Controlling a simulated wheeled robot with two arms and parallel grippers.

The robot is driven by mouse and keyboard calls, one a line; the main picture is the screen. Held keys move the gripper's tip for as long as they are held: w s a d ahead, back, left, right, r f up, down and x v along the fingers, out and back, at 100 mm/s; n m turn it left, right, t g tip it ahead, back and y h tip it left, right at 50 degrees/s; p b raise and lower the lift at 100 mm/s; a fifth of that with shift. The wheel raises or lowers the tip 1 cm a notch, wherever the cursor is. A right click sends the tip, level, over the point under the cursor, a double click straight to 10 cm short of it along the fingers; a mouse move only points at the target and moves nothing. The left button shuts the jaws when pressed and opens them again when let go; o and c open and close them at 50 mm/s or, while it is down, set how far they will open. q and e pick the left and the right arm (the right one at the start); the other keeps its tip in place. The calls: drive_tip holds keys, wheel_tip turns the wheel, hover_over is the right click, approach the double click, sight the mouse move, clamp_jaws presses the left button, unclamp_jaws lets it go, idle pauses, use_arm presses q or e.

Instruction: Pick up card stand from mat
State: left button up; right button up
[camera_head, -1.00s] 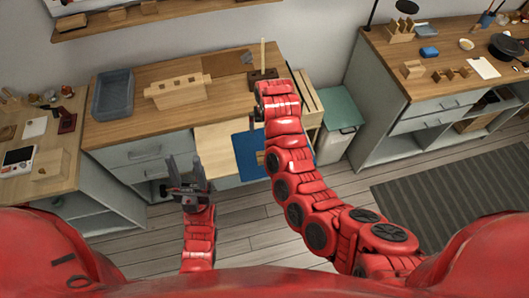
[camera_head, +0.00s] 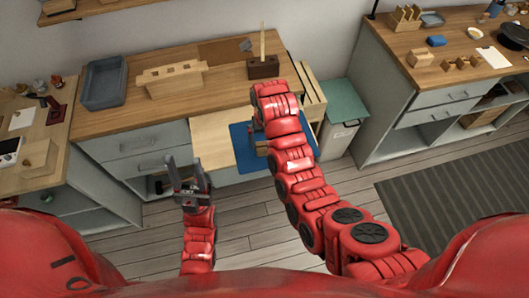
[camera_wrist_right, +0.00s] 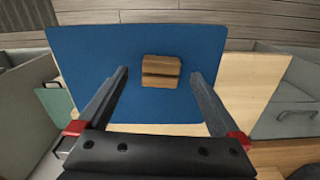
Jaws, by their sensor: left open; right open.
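The card stand (camera_wrist_right: 161,71) is a small brown wooden block with a groove across it. In the right wrist view it rests on the blue mat (camera_wrist_right: 90,58). In the head view the mat (camera_head: 240,143) lies on a pull-out board, partly hidden by my right arm. My right gripper (camera_wrist_right: 159,74) is open, its fingertips to the left and right of the stand with gaps between. My left gripper (camera_head: 186,172) is open and empty, in front of the drawers.
The counter holds a grey tray (camera_head: 104,82), a notched wooden rack (camera_head: 172,79) and a dark block with an upright stick (camera_head: 263,66). A green-lidded bin (camera_head: 343,108) stands right of the board. Another counter with wooden pieces (camera_head: 420,58) is further right.

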sight(265, 149)
drive_tip(key=shift+w+a+f+p, duration=0.1)
drive_tip(key=shift+f+p, duration=0.4)
drive_tip(key=shift+f, duration=0.5)
drive_tip(key=shift+w+a+f+p, duration=0.1)
drive_tip(key=shift+f+p, duration=0.4)
drive_tip(key=shift+f, duration=1.15)
drive_tip(key=c, duration=1.3)
drive_tip(key=shift+r, duration=0.1)
